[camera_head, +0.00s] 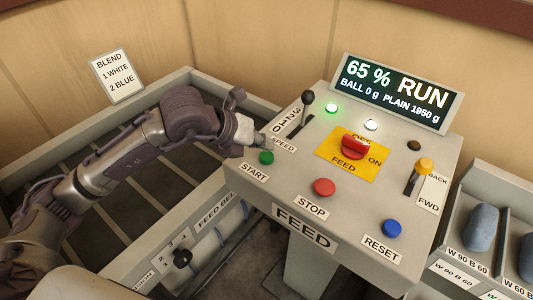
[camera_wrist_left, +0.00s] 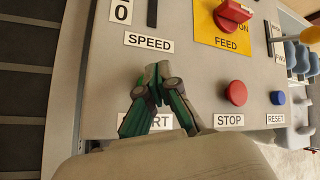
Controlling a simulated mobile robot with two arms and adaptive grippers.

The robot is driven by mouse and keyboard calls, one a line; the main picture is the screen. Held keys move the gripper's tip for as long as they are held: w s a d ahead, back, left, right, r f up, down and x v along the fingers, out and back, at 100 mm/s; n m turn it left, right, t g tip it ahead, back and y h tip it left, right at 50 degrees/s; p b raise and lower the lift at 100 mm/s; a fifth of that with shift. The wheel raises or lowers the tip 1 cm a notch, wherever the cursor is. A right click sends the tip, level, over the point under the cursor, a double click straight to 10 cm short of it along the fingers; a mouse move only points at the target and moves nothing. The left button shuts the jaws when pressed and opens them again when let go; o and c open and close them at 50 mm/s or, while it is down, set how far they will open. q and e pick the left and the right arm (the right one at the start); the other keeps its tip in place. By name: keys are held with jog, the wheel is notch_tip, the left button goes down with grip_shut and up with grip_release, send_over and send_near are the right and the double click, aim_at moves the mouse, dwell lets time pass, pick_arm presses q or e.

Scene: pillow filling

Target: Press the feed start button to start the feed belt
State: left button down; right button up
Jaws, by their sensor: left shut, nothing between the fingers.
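The green START button (camera_head: 266,157) sits at the left front of the grey feed panel (camera_head: 290,195), above its START label (camera_head: 254,173). My left gripper (camera_head: 264,142) is shut and empty, just behind and above the button in the head view. I cannot tell whether it touches the panel. In the left wrist view the closed fingertips (camera_wrist_left: 158,72) lie over the panel just below the SPEED label (camera_wrist_left: 148,42). The fingers partly cover the START label (camera_wrist_left: 160,122), and the button is not clearly visible there.
A red STOP button (camera_head: 324,187) and blue RESET button (camera_head: 392,228) sit to the right. The black speed lever (camera_head: 307,99) and red rotary switch (camera_head: 354,147) stand up behind. The display (camera_head: 398,91) reads 65 % RUN. A green lamp (camera_head: 331,108) is lit.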

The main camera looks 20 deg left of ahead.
aim_at(264, 156)
pick_arm(q)
jog(key=shift+r+p, duration=1.35)
jog(key=shift+r, duration=1.15)
jog(key=shift+f, duration=0.15)
